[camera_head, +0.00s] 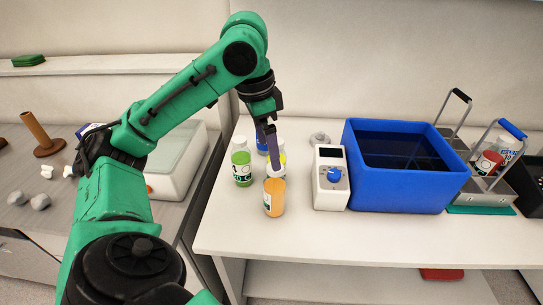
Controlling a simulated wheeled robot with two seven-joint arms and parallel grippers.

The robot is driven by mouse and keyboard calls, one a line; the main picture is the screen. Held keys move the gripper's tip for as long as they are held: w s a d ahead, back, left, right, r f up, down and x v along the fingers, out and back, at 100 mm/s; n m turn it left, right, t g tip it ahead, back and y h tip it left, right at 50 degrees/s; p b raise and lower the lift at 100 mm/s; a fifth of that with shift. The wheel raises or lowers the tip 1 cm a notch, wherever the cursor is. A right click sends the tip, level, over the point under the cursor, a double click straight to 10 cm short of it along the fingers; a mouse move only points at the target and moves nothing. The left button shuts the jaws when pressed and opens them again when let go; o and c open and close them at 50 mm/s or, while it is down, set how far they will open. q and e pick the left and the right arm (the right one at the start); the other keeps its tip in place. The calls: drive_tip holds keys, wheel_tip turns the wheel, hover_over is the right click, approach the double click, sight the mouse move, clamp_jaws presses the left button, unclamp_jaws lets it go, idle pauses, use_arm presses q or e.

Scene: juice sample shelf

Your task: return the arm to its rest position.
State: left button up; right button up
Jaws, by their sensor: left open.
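My left arm (175,110) is green and black; it rises from the bottom left, bends at the top and reaches down over the white table (300,235). My left gripper (275,155) points down among the bottles and is open. An orange bottle (274,200) stands just below and in front of the fingertips. Whether a finger touches it is unclear. A green bottle (241,168) stands to the left. Another bottle (283,158) is partly hidden behind the fingers. My right gripper is not in view.
A white device with a blue knob (331,182) stands right of the bottles, beside a blue tub (405,192) of dark liquid. Metal carriers (490,180) stand at the far right. A white box (180,172) is under my forearm. The table's front strip is clear.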

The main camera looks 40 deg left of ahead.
use_arm(q)
drive_tip(key=shift+r, duration=0.25)
idle(0.3)
